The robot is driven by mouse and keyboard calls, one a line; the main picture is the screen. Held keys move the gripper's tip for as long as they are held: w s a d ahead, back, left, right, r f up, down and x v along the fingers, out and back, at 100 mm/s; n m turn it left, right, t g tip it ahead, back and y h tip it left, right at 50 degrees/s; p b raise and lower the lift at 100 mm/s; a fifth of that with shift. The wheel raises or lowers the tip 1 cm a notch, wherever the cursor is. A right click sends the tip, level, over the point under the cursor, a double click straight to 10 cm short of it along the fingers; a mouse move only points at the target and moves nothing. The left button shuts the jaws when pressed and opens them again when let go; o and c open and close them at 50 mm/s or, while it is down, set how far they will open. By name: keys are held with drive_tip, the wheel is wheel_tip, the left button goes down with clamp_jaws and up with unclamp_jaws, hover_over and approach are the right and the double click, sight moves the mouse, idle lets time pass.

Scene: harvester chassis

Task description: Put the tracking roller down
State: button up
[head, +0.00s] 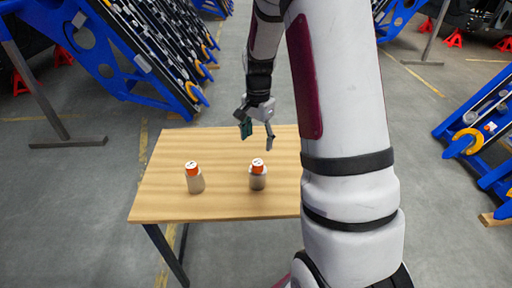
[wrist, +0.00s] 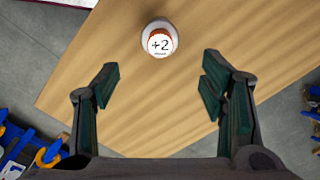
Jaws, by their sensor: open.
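My gripper (head: 258,137) is open and empty above the back part of the wooden table (head: 165,206). In the wrist view, my gripper (wrist: 160,76) has its two dark green finger pads spread wide with bare table between them. I see no tracking roller in the gripper or on the visible part of the table. Two bottles with orange caps stand upright there, a left bottle (head: 195,182) and a right bottle (head: 258,179). One bottle (wrist: 159,40), with "+2" on its cap, shows from above in the wrist view, beyond the fingertips and not touched.
A blue rack (head: 140,58) with several rollers stands behind and left of the table. Another blue frame (head: 480,140) is at the right. My arm hides the table's right part. The table is clear around the bottles and at its back left.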

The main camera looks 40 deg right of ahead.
drive_tip(key=s+a+r+n+t, duration=0.1)
drive_tip(key=s+a+r+n, duration=0.2)
drive_tip(key=a+r, duration=0.35)
drive_tip(key=s+a+r+n+t, duration=0.1)
drive_tip(key=s+a+r+n, duration=0.3)
drive_tip(key=r, duration=0.5)
drive_tip(key=s+a+r+n+t, duration=0.1)
drive_tip(key=s+a+r+n, duration=0.1)
drive_tip(key=s+a+n, duration=0.2)
drive_tip(key=s+a+r+n+t, duration=0.1)
drive_tip(key=s+a+r+n, duration=0.2)
drive_tip(key=s, duration=0.8)
drive_tip(key=shift+s+a+n+t, duration=0.25)
drive_tip(key=shift+a+n+t, duration=0.15)
drive_tip(key=shift+a+n, duration=0.55)
